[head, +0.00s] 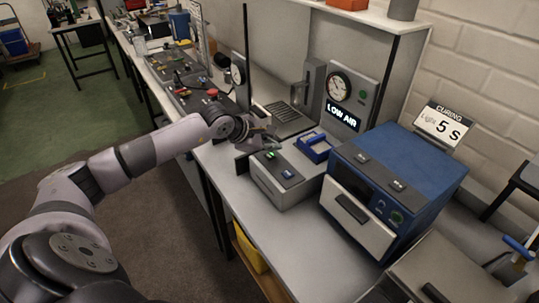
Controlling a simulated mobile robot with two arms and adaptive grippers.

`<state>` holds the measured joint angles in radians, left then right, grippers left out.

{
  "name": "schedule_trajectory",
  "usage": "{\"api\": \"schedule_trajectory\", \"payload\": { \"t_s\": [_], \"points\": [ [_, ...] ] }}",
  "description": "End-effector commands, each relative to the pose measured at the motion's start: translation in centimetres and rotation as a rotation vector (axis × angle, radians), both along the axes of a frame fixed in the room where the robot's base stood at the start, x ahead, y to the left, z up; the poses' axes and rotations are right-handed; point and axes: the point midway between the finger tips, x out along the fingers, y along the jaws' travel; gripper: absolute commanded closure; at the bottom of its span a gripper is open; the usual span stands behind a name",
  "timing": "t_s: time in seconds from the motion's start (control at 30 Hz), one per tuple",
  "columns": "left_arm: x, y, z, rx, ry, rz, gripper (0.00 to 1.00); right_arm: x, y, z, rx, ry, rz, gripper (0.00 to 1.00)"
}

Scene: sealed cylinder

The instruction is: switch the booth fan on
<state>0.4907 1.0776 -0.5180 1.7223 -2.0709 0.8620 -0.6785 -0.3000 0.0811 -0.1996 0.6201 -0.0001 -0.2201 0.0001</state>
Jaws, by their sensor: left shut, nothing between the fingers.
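A booth (300,75) stands at the back of the bench, with a round gauge (340,87) and a lit display (342,115) reading "LOW AIR". In front of it is a low grey box (290,192) with a dark top panel. The panel carries a green-lit control (270,154) and a second small control (287,174). I cannot tell which control belongs to the fan. My left gripper (262,138) is shut and empty, just behind and above the box's left end; I cannot tell whether it touches anything. My right gripper is out of view.
A small blue tray (316,147) sits beside the box's panel. A dark vertical post (246,50) rises near my left gripper. The front bench top is clear.

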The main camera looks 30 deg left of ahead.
Motion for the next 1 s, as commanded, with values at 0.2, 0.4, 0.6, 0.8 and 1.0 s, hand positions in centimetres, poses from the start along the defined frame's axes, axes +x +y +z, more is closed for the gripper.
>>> {"api": "schedule_trajectory", "payload": {
  "t_s": [0.2,0.4,0.6,0.8,1.0],
  "points": [
    [0.1,0.0,1.2,0.0,-0.002,0.001,1.0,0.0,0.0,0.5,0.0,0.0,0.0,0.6],
    [0.0,0.0,3.3,0.0,-0.002,0.001,1.0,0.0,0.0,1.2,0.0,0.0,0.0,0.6],
    [0.0,0.0,5.3,0.001,-0.003,0.0,1.0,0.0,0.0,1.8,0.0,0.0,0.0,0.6],
    [0.0,0.0,6.1,-0.001,0.0,0.001,1.0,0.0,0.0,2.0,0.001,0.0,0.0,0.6],
    [0.0,0.0,6.0,0.0,0.0,0.0,1.0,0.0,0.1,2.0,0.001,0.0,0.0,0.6]
  ]
}}
